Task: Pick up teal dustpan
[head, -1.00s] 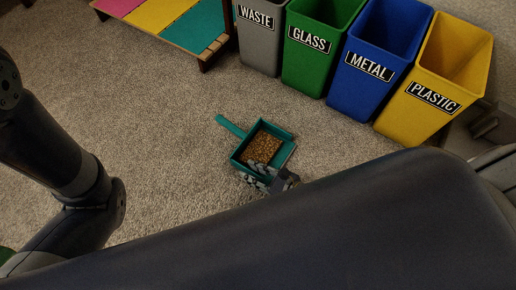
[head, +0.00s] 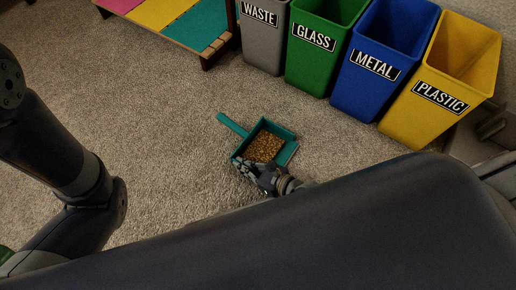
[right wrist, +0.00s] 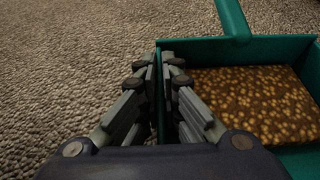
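The teal dustpan (head: 287,152) lies on the carpet in the middle of the head view, its handle pointing to the upper left. It holds a brown, grainy load (head: 263,147). In the right wrist view the dustpan (right wrist: 235,48) fills the right side. My right gripper (head: 241,165) is at the dustpan's near left edge. In the right wrist view its fingers (right wrist: 159,68) stand close together, one on each side of the thin teal side wall, shut on it. My left arm shows at the left of the head view, but its gripper is out of view.
Bins labelled waste (head: 262,45), glass (head: 310,65), metal (head: 370,85) and plastic (head: 425,110) stand at the back right. A low bench with coloured panels (head: 165,18) is at the back left. The carpet around the dustpan is clear.

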